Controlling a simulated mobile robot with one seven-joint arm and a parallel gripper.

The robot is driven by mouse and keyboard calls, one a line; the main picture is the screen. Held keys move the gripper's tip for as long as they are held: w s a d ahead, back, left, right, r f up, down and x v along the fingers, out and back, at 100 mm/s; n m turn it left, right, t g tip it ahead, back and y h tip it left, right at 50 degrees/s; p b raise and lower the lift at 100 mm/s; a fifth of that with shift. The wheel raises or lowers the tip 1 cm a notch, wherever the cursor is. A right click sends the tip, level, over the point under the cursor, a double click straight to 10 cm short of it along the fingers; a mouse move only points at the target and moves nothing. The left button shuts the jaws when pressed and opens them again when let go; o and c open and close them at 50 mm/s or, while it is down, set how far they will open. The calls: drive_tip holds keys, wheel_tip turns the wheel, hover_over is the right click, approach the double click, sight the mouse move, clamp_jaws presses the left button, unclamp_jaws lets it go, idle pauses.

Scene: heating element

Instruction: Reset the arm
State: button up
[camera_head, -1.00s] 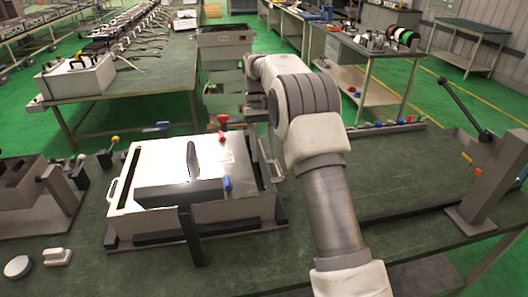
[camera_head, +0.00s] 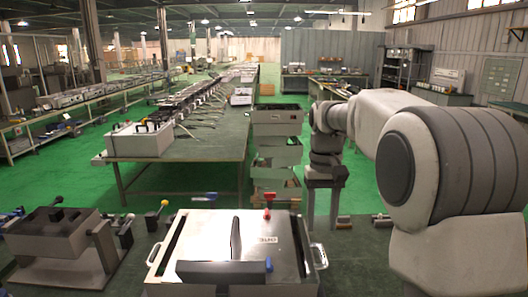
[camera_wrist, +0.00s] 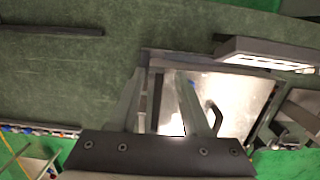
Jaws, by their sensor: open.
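My gripper (camera_head: 322,222) hangs at the end of my raised arm in the head view, pointing down past the right side of the white-topped fixture. Its two fingers are apart with nothing between them. In the wrist view my gripper (camera_wrist: 162,82) is also open and empty, with the metal fixture beyond and below it. The fixture (camera_head: 200,240) has a shiny white plate, a dark upright handle and red and blue knobs. It also shows in the wrist view (camera_wrist: 235,95).
A grey clamp device (camera_head: 62,235) stands at the left of the green bench. A stack of grey bins (camera_head: 277,150) stands behind the bench. A long table (camera_head: 185,148) with a white box (camera_head: 140,138) lies further back. Bare bench top (camera_wrist: 70,75) shows in the wrist view.

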drive_tip(key=s+r+t, duration=0.3)
drive_tip(key=s+r, duration=0.2)
drive_tip(key=s, duration=0.7)
drive_tip(key=s+f+t, duration=0.2)
drive_tip(key=s, duration=0.4)
drive_tip(key=s+f+t, duration=0.2)
drive_tip(key=s, duration=0.4)
drive_tip(key=shift+s+d+f, duration=0.25)
drive_tip(key=shift+s+d, duration=0.05)
drive_tip(key=shift+d, duration=0.15)
